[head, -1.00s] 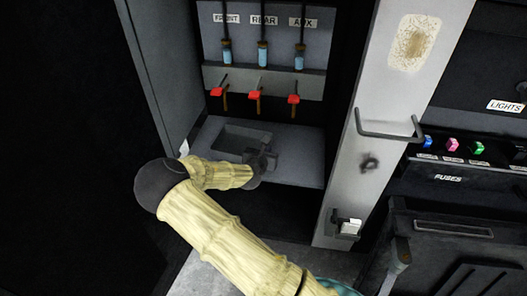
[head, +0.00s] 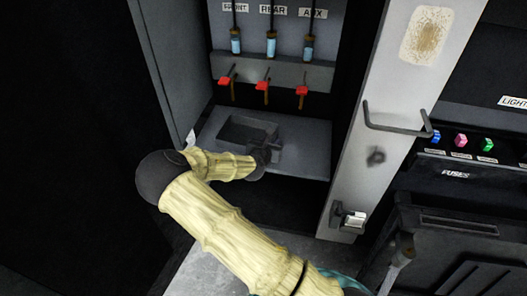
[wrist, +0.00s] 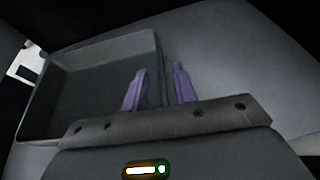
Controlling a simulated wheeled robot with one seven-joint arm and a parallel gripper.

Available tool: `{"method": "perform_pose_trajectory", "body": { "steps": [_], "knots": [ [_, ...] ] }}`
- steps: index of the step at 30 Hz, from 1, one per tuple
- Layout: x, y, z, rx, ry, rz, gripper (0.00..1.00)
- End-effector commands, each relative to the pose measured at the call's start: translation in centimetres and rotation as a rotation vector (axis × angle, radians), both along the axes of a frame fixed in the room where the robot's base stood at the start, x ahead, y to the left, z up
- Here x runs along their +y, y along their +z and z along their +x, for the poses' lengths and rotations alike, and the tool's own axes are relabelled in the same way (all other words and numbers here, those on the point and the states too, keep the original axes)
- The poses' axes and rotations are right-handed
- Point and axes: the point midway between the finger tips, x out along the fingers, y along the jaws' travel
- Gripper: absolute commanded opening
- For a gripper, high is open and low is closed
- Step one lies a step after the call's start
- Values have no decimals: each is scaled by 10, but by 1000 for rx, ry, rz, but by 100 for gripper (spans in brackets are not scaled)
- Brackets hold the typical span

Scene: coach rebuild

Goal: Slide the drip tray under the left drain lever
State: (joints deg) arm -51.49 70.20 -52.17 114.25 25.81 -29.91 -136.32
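The drip tray (head: 243,131), a grey, empty, rectangular tray, sits on the cabinet shelf below and in front of the left and middle levers. The left drain lever (head: 228,82) has a red handle and hangs under the FRONT label. My gripper (head: 277,150) is at the tray's right side in the head view. In the wrist view the tray (wrist: 95,75) fills the left. My gripper's two purple fingers (wrist: 160,84) are apart, one over the tray's inside and one outside its right wall. Contact with the wall cannot be told.
Two more red-handled levers, the middle (head: 263,87) and the right (head: 302,91), hang from the same panel. The shelf (head: 312,148) is bare right of the tray. A pale door post (head: 372,150) with a handle bounds the right.

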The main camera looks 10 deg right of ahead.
Motion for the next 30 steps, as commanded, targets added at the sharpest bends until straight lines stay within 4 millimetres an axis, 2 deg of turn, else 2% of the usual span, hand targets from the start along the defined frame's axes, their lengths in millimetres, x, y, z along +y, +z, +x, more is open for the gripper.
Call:
{"method": "perform_pose_trajectory", "body": {
  "steps": [24, 30],
  "knots": [
    [55, 52, -111, 1, 2, -1, 28],
    [65, 62, -131, 1, -1, -1, 28]
  ]
}}
